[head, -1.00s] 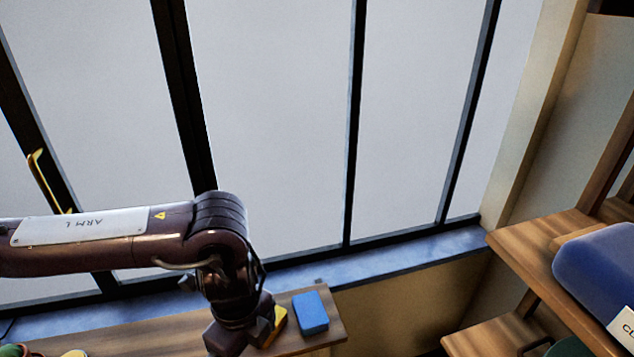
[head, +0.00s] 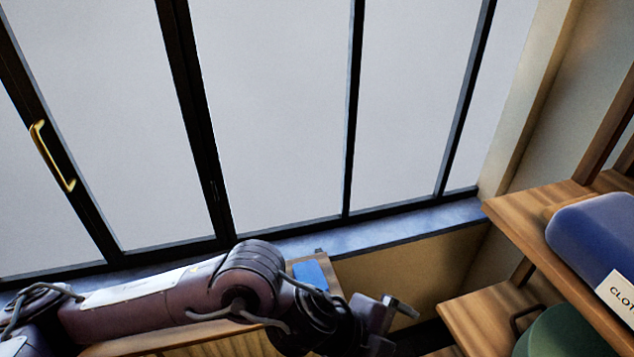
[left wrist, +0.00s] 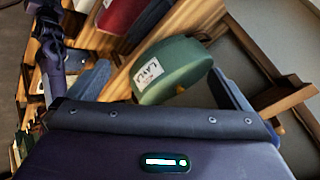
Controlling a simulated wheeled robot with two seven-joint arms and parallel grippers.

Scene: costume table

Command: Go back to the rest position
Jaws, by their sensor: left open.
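My left arm crosses the bottom of the head view. My left gripper (head: 388,322) is at the lower middle, beyond the right end of the low wooden table (head: 130,343), with nothing visible between its fingers. In the left wrist view the two fingers of my left gripper (left wrist: 160,70) stand wide apart. A green rounded case with a white label (left wrist: 170,72) shows beyond the gap between them. A dark purple arm part at the left edge of the wrist view looks like mine. I cannot make out a right gripper on it.
A blue block (head: 311,275) on the table is partly hidden behind my left arm. A wooden shelf (head: 515,208) at right holds a blue labelled case (head: 595,235). The green case (head: 560,335) sits below it. Tall window panes with a brass handle (head: 52,156) stand behind.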

